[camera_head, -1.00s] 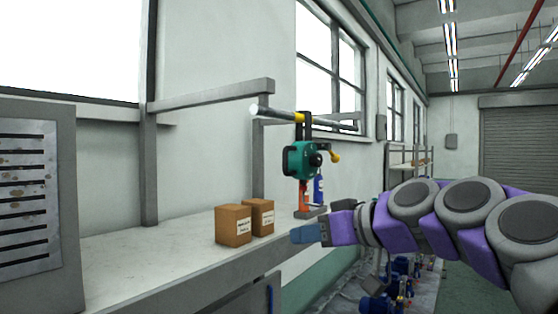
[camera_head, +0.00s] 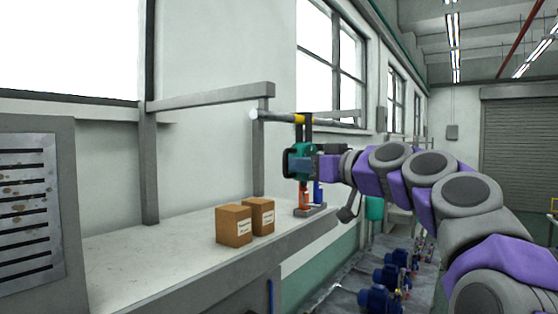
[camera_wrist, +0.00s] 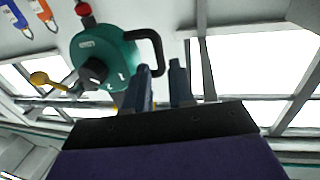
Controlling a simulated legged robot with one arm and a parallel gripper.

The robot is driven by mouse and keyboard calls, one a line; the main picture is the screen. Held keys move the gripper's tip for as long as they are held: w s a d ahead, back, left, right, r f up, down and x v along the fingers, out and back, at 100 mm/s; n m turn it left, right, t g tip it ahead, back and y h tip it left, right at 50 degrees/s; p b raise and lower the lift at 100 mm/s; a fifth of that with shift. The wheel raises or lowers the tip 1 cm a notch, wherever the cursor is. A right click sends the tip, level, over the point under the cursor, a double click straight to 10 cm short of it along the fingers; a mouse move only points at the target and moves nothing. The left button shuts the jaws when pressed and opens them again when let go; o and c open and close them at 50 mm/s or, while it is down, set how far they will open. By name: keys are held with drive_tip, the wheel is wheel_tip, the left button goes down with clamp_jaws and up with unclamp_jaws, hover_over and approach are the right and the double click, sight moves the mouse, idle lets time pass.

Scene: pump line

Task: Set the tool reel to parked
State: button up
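The tool reel is a teal round housing (camera_head: 289,158) hanging from the rail above the bench. In the wrist view the reel (camera_wrist: 112,52) shows a black knob (camera_wrist: 93,71), a yellow-ended lever (camera_wrist: 42,79) and a black loop handle (camera_wrist: 157,48). My gripper (camera_head: 303,166) is in front of the reel in the head view, covering part of it and the yellow lever. In the wrist view my gripper (camera_wrist: 161,68) has its two fingers apart. The loop handle's near end overlaps the gap between the fingertips; I cannot tell whether they touch.
Two cardboard boxes (camera_head: 234,225) (camera_head: 262,214) stand on the bench (camera_head: 140,262). A grey panel (camera_head: 30,190) stands at left. Several blue pumps (camera_head: 378,298) line the floor below.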

drive_tip(key=p+x, duration=0.2)
drive_tip(key=x, duration=0.6)
clamp_jaws()
idle(0.4)
